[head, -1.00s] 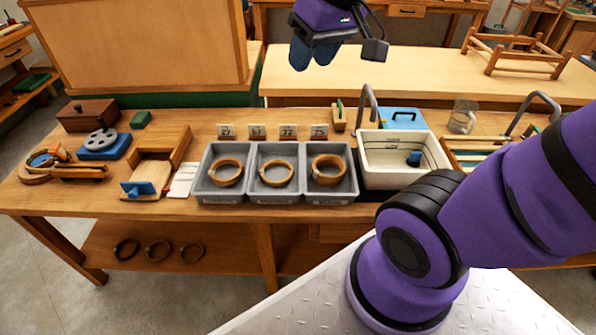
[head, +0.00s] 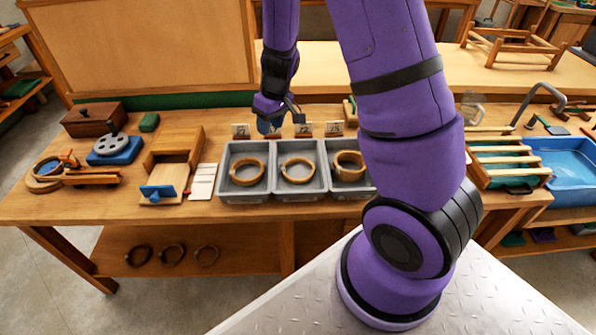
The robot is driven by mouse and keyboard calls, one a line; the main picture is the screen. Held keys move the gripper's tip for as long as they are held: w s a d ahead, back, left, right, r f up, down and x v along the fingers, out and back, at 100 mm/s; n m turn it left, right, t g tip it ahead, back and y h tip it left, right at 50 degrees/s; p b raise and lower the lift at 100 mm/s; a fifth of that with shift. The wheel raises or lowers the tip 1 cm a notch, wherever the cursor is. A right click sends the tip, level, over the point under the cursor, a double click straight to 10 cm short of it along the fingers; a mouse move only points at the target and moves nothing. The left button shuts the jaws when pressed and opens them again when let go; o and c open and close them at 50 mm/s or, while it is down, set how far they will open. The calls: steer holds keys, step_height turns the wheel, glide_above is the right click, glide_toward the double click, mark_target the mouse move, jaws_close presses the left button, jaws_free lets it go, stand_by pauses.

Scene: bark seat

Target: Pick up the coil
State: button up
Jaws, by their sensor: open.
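Three tan coils lie in grey bins on the bench. The left coil (head: 247,181) sits in the left bin (head: 247,197), the middle coil (head: 297,181) in the middle bin (head: 299,196), and the right coil (head: 342,174) in the right bin (head: 342,192). The right coil looks thicker and its right side is near my arm. Three darker coils (head: 172,254) lie on the lower shelf. My gripper (head: 268,122) hangs open and empty above the back of the bench, behind the left and middle bins. Its fingertips are small and partly hard to make out.
Small number cards (head: 304,130) stand behind the bins. A wooden jig (head: 172,155) and white slips (head: 203,182) are to the left. A slatted rack (head: 508,160) and a blue water tub (head: 565,165) are to the right. My arm hides the bench right of the bins.

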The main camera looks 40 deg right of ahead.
steer(key=d+f+g+h, duration=0.15)
steer(key=d+f, duration=0.35)
steer(key=f, duration=0.8)
glide_above(289, 177)
steer(key=shift+n+h, duration=0.25)
steer(key=shift+n, duration=0.05)
step_height(289, 177, down, 4)
steer(key=shift+f, duration=3.3)
jaws_close()
